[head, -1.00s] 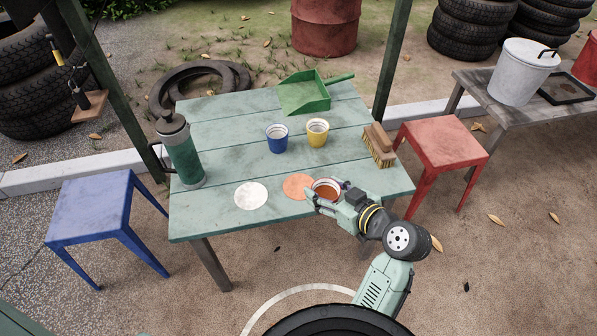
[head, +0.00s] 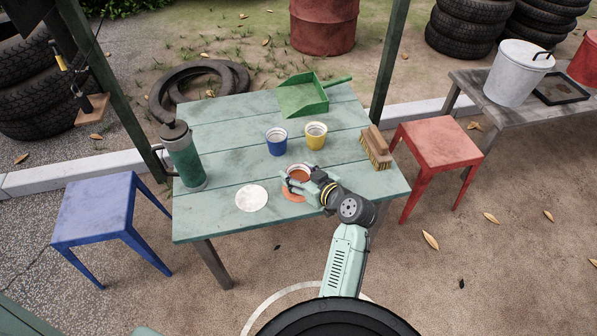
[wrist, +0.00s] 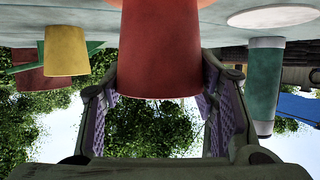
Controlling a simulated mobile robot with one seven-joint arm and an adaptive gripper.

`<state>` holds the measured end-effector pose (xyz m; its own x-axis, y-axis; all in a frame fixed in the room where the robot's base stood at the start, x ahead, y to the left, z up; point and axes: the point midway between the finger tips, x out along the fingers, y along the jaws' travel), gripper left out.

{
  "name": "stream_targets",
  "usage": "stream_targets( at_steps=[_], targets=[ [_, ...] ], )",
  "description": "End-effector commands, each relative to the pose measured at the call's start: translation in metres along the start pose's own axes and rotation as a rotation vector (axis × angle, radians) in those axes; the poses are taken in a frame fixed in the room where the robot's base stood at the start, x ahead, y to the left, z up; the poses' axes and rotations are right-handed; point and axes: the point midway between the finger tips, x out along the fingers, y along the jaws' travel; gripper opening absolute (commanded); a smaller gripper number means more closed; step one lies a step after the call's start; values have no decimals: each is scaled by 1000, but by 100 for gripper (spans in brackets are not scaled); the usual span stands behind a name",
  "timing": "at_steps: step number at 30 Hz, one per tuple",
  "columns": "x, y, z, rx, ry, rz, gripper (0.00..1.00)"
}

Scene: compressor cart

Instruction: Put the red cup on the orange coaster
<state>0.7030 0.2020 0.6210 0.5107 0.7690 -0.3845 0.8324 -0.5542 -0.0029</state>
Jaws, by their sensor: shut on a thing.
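The red cup (head: 299,173) has a pale rim and a brownish-red inside. My gripper (head: 301,180) is shut on it, and the cup is upright. In the wrist view the red cup (wrist: 160,50) fills the middle between my two fingers (wrist: 160,100). The orange coaster (head: 292,195) lies on the table, partly hidden by my gripper and the cup. In the head view the cup appears over the coaster's far part. I cannot tell how much gap is under the cup.
A white coaster (head: 252,198) lies left of the orange one. Blue (head: 276,142) and yellow (head: 316,136) cups stand behind. A green flask (head: 184,156) is at the table's left, a brush (head: 376,148) at its right, and a green dustpan (head: 302,96) at the back.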

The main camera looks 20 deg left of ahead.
Motion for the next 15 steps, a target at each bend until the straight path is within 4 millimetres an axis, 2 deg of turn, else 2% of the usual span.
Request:
stream_targets(
  at_steps=[11,12,15],
  targets=[
    [2,0,4,-2,2,0,21],
    [2,0,4,-2,1,0,56],
    [2,0,3,-2,1,0,62]
  ],
)
